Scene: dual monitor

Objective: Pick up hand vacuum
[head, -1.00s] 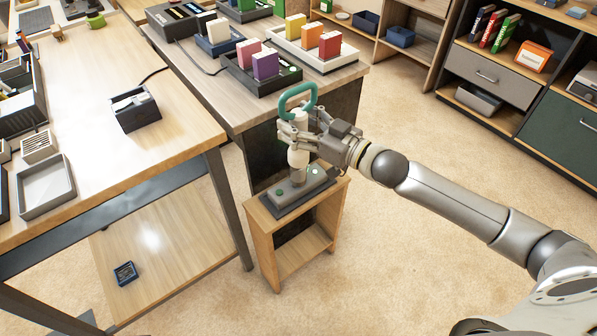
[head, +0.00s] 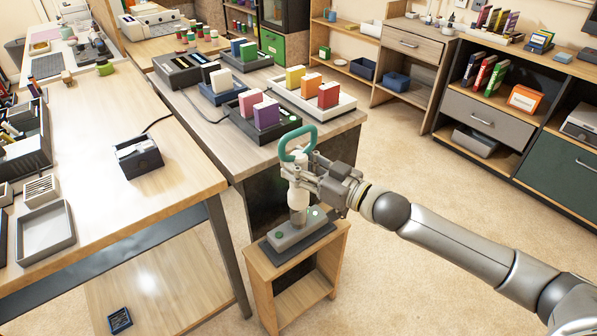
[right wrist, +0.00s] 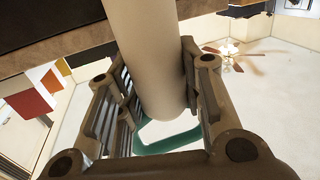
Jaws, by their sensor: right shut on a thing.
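The hand vacuum (head: 297,200) stands upright on a small wooden stand (head: 262,287), with a pale cylindrical body, a teal loop handle (head: 283,150) on top and a grey block with green dots at its foot. I cannot tell whether that block is part of it or a dock. My right gripper (head: 301,177) comes in from the right and is shut on the pale body, below the handle. In the right wrist view the pale body (right wrist: 158,60) runs between the fingers, with the teal handle (right wrist: 168,143) beyond. My left gripper is not in view.
A table (head: 210,132) with trays of coloured blocks stands close behind the vacuum. A wooden desk (head: 110,215) with a black box (head: 138,158) is at the left. Shelves with drawers (head: 480,118) line the back right. Carpet (head: 400,290) in front of the stand is open.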

